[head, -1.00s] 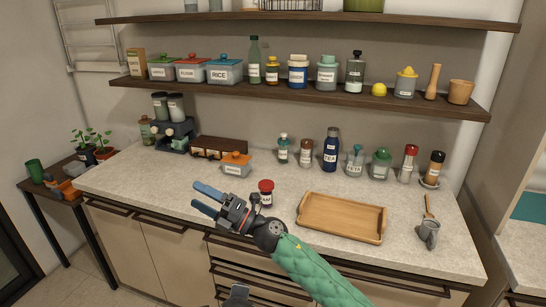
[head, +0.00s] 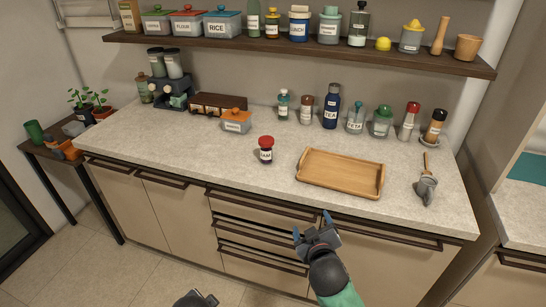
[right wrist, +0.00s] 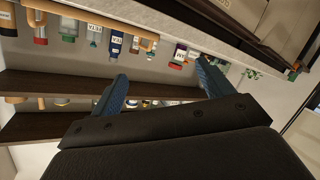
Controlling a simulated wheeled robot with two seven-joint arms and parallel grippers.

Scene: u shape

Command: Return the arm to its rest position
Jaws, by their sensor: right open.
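My right gripper (head: 312,228) is open and empty. In the head view it is in front of the cabinet drawers, below the counter's front edge, with its arm coming in from the bottom. In the right wrist view its two blue fingers (right wrist: 163,82) are spread apart with nothing between them. At the bottom of the head view a dark part shows at the edge; I cannot tell my left gripper's fingers there.
The counter (head: 230,160) holds a small red-lidded jar (head: 266,152), a wooden tray (head: 340,178), a grey scoop (head: 427,188) and several bottles along the back. A wooden shelf (head: 300,52) hangs above. The floor (head: 80,265) in front at left is clear.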

